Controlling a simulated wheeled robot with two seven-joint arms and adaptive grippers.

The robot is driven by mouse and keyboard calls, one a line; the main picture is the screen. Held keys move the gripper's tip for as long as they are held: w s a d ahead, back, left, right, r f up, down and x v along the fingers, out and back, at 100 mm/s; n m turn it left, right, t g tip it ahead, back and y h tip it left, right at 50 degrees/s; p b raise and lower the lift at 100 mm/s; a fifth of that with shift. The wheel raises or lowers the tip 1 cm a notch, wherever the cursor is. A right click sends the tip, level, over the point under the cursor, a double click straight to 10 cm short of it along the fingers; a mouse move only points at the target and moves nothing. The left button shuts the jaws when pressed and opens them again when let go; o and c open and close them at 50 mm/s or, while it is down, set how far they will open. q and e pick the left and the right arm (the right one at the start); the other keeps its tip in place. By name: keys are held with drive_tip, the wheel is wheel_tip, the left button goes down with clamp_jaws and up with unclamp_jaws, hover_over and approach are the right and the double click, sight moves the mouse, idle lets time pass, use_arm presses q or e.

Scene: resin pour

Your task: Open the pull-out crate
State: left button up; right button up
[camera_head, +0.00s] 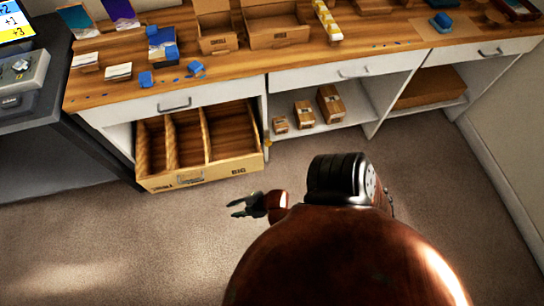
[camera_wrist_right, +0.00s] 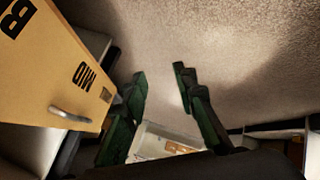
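The pull-out crate (camera_head: 205,174) is a light wooden box with dividers and sticks out of the lower left shelf bay, its inside showing from above and looking empty. Its front bears "BIG" at the right end; other lettering is partly unclear. In the right wrist view the crate front (camera_wrist_right: 55,75) fills the left side, with "MID" and a grey metal handle (camera_wrist_right: 72,116). My right gripper (camera_head: 236,206) is open and empty, just in front of the crate's right end and apart from its handle. Its two dark green fingers (camera_wrist_right: 165,97) stand apart in the wrist view. My left gripper is out of view.
The wooden worktop (camera_head: 240,68) above holds cardboard boxes (camera_head: 275,27) and blue pieces (camera_head: 146,79). A closed white drawer (camera_head: 345,70) and an open shelf with small boxes (camera_head: 304,114) lie to the right. The carpet (camera_head: 120,235) before the crate is clear.

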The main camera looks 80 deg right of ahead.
drive_tip(key=s+a+m+g, duration=0.1)
drive_tip(key=s+m+g, duration=0.2)
drive_tip(key=s, duration=0.5)
drive_tip(key=s+a+r+m+g+p, duration=0.1)
drive_tip(key=s+m+g, duration=0.2)
drive_tip(key=s, duration=0.5)
drive_tip(key=shift+s+a+g, duration=0.3)
drive_tip(key=shift+r, duration=0.1)
